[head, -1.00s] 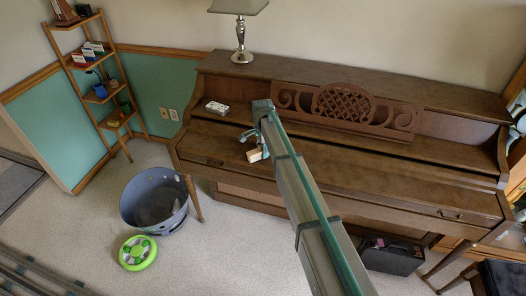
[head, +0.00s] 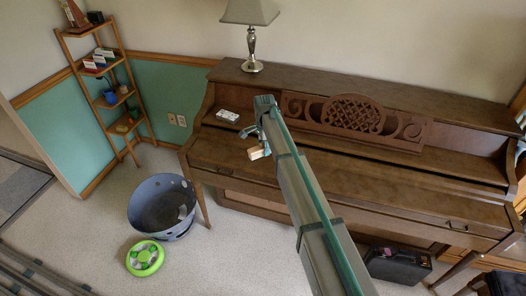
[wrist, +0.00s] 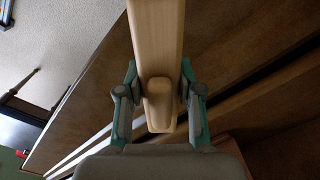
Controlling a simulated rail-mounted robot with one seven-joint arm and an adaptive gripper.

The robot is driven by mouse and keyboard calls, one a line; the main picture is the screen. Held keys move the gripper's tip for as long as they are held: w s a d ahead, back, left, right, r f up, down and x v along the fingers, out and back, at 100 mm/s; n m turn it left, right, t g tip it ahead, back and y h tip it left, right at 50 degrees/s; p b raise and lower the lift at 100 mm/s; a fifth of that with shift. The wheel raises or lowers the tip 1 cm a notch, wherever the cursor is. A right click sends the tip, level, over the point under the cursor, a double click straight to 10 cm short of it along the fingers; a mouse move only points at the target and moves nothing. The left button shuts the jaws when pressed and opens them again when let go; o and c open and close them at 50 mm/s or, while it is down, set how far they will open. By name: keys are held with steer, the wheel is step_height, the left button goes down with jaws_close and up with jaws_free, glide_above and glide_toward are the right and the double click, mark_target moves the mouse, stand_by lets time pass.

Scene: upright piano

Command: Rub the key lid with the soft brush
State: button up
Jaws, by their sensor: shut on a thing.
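The soft brush (head: 258,152) is a pale wooden block with a handle. My gripper (head: 264,137) is shut on it above the left part of the piano. In the wrist view the brush (wrist: 157,35) stands out between the two fingers (wrist: 158,100), its handle end towards me. Its bristles are hidden. The key lid (head: 370,187) is a long brown wooden surface along the piano's front, and it is closed. Brown wood of the piano fills much of the wrist view behind the brush. I cannot tell whether the brush touches the lid.
A small white item (head: 228,116) lies on the piano left of my gripper. A carved music rack (head: 350,117) stands behind. A silver lamp (head: 251,45) stands on top.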

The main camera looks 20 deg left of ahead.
steer(key=shift+r+p, duration=0.35)
steer(key=shift+r, duration=0.85)
steer(key=shift+d, duration=0.1)
